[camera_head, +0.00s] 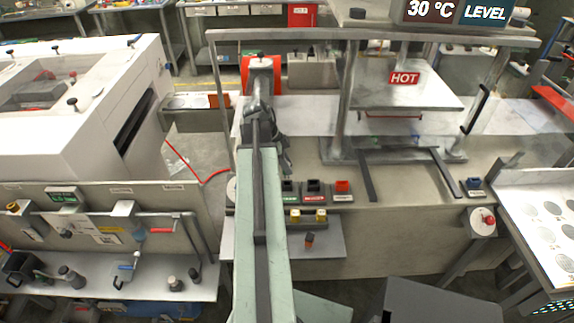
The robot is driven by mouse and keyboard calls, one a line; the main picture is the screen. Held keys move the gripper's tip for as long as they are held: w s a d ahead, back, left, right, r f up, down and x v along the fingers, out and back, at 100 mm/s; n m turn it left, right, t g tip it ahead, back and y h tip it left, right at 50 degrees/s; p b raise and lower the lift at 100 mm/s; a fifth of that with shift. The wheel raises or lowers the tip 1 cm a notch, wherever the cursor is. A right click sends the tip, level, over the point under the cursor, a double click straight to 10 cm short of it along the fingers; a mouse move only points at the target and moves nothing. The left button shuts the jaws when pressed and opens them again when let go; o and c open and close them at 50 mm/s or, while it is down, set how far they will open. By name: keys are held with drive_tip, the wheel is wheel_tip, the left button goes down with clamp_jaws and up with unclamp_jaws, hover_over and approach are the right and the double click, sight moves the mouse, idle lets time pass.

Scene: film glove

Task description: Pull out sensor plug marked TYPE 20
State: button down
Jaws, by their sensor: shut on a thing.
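My arm reaches from the bottom middle up over the metal bench. My gripper (284,158) is at its far end, dark and small, above the bench behind the row of small blocks. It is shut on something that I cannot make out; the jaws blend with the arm. I cannot read TYPE 20 anywhere. I cannot tell whether any is the sensor plug.
A white machine (70,110) fills the left, with a tool shelf (150,285) below. A red-knobbed button (488,220) is at the right. A red cable (190,172) lies left of my arm.

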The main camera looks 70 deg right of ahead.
wheel_tip(320, 180, up, 3)
drive_tip(key=p, duration=0.3)
drive_tip(key=shift+r, duration=0.1)
idle(0.3)
